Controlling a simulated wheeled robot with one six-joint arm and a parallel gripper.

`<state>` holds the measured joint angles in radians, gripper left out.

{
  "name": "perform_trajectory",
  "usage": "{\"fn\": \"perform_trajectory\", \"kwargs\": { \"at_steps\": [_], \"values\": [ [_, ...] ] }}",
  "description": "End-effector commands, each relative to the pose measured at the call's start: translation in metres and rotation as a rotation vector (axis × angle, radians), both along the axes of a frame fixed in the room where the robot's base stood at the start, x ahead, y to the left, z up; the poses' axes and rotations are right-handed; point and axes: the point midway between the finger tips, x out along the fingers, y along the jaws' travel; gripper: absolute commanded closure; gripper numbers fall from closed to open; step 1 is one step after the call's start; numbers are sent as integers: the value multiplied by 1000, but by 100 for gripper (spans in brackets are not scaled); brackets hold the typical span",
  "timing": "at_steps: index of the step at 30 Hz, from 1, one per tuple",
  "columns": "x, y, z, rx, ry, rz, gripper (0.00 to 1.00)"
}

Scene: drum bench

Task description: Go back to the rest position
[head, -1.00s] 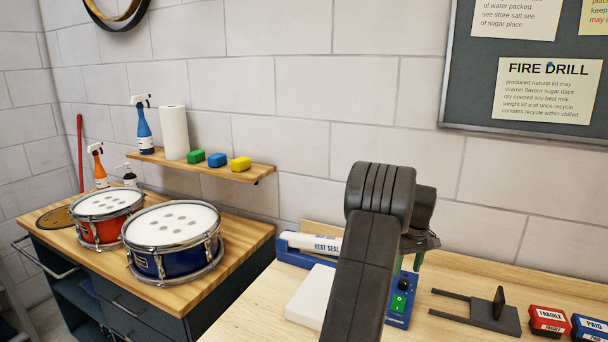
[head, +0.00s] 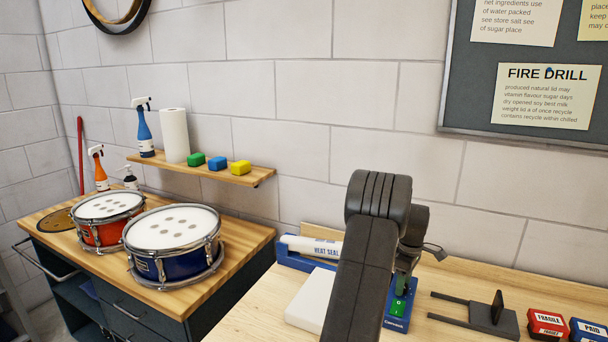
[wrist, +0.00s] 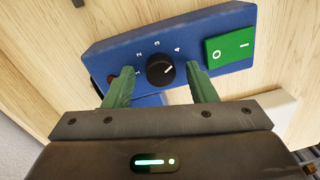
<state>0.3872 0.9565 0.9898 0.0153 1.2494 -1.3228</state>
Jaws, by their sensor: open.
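My gripper (wrist: 162,88) shows in the wrist view with its two green fingers apart and nothing held between them. Beyond the fingertips is the blue heat sealer (wrist: 130,45) with a black dial (wrist: 161,69) numbered 1 to 4 and a green switch (wrist: 231,48). The dial's pointer aims toward the upper right, near the 4. The dial appears between the fingers in the picture; whether they touch it I cannot tell. In the head view my arm hides much of the sealer (head: 293,261) and most of the gripper.
On the bench, a white block (head: 311,300) lies left of my arm, and a dark two-pronged stand (head: 490,318) and a red FRAGILE box (head: 546,322) lie right. Left are a blue drum (head: 172,245), a red drum (head: 106,218) and a wall shelf (head: 215,172).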

Motion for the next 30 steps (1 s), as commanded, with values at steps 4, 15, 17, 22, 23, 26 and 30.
{"fn": "perform_trajectory", "kwargs": {
  "at_steps": [4, 15, 17, 22, 23, 26, 30],
  "values": [
    [0, 0, 0, 0, 1, 122, 48],
    [0, 1, 0, 0, 1, 427, 48],
    [0, 1, 0, 0, 1, 477, 48],
    [1, 1, 4, -2, -2, 599, 48],
    [2, 1, 10, -3, -3, 596, 48],
    [2, 1, 24, -3, -2, 594, 48],
    [3, 1, 38, -1, -1, 592, 48]
  ]
}}
